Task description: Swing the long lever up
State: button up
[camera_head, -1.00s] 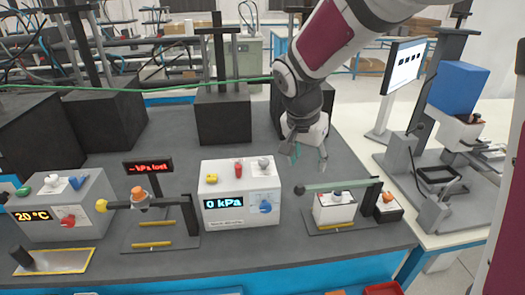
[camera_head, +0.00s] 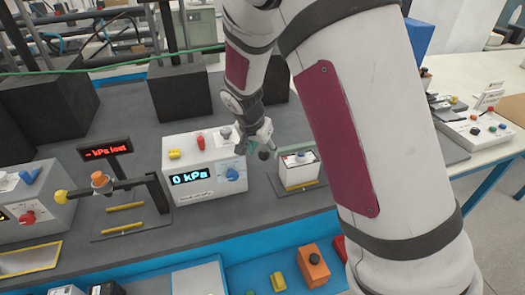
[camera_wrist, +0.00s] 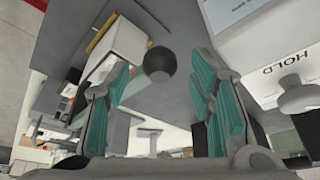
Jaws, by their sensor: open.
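A lever with a dark round knob (camera_head: 264,155) is at the right-hand station, beside a small white battery-like block (camera_head: 299,168). My gripper (camera_head: 258,148) is open at that knob. In the wrist view the knob (camera_wrist: 161,60) shows between the two teal-padded fingers (camera_wrist: 160,75), with a gap on each side; its greenish bar runs back down and left. In the head view my arm hides the lever's pivot end.
A white box reading 0 kPa (camera_head: 205,180) stands just left of my gripper. In the wrist view a white surface marked HOLD (camera_wrist: 285,65) and a round knob (camera_wrist: 308,95) are close on the right. Dark blocks (camera_head: 180,90) stand behind. Coloured parts lie along the front.

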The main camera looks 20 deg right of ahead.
jog(key=shift+x, duration=0.95)
